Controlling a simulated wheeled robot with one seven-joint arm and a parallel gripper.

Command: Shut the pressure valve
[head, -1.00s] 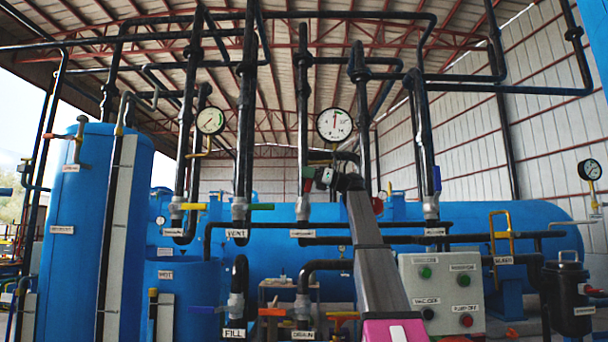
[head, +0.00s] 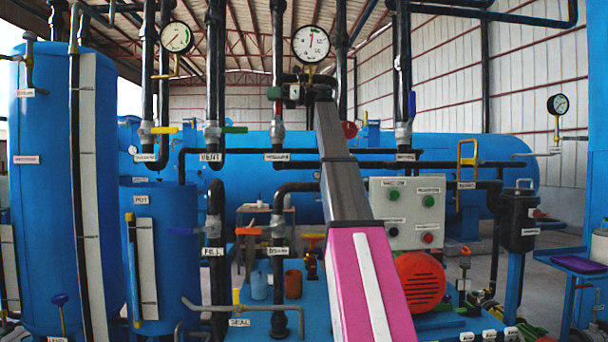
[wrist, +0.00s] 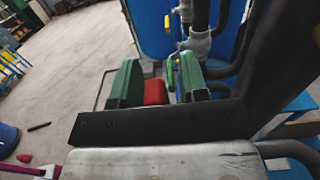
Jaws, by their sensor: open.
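The pressure valve (head: 278,138) is a grey fitting on a black vertical pipe, just above a white label, in the middle of the head view. Its red handle shows as a red block (wrist: 155,92) in the wrist view, between my gripper's two green fingers. My gripper (head: 284,92) is at the pipe just above the valve body, below a round gauge. In the wrist view my gripper (wrist: 157,84) is open, with a finger on each side of the red block. Whether either finger touches it cannot be told. My gripper and arm hide part of the handle.
The vent valve's green handle (head: 235,129) and a yellow handle (head: 165,130) are to the left. A blue handle (head: 412,104) is on the pipe to the right. A control box (head: 408,213) and a red motor (head: 421,282) stand below right. Pipes crowd the area.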

